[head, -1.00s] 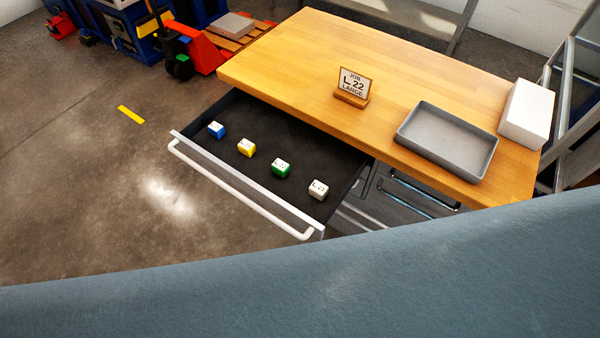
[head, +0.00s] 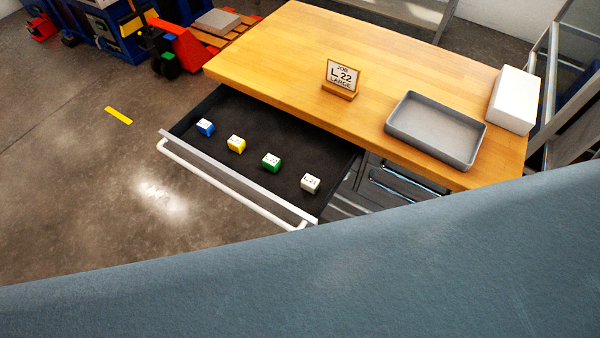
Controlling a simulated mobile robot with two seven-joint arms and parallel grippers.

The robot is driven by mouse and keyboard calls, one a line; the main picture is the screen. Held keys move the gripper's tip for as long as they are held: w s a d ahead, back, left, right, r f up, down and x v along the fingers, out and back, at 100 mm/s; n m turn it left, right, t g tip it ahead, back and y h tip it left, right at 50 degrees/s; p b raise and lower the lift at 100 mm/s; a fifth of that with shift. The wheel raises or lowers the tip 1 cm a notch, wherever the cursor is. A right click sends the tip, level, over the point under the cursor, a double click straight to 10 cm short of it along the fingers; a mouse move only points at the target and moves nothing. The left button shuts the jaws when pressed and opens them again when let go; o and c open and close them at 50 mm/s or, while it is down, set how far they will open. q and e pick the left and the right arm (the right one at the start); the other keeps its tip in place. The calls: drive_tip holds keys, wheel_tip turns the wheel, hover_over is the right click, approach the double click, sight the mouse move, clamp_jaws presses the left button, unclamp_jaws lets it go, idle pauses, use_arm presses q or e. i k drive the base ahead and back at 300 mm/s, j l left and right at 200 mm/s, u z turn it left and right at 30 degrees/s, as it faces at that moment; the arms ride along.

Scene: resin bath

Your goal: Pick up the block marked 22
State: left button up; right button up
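Several small blocks lie in a row, apart from each other, in the open dark drawer (head: 185,139): a blue block (head: 205,128), a yellow block (head: 236,145), a green block (head: 271,163) and a white block (head: 310,184). Each has a pale top with dark marks. The marks are too small to read surely, so I cannot tell which block bears 22. A sign (head: 342,76) on the table reads "JOB L 22 LARGE". Neither of my grippers shows.
The wooden table (head: 290,50) carries a grey, empty-looking tray (head: 393,129) and a white box (head: 513,100). A large blue-grey surface (head: 300,270) fills the foreground and hides what lies behind it. A red pallet truck (head: 185,48) stands back left. Floor left of the drawer is clear.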

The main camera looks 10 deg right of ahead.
sight(270, 162)
drive_tip(key=k+j+z, duration=0.2)
drive_tip(key=z, duration=0.2)
drive_tip(key=k+j+z, duration=0.25)
drive_tip(key=z, duration=0.2)
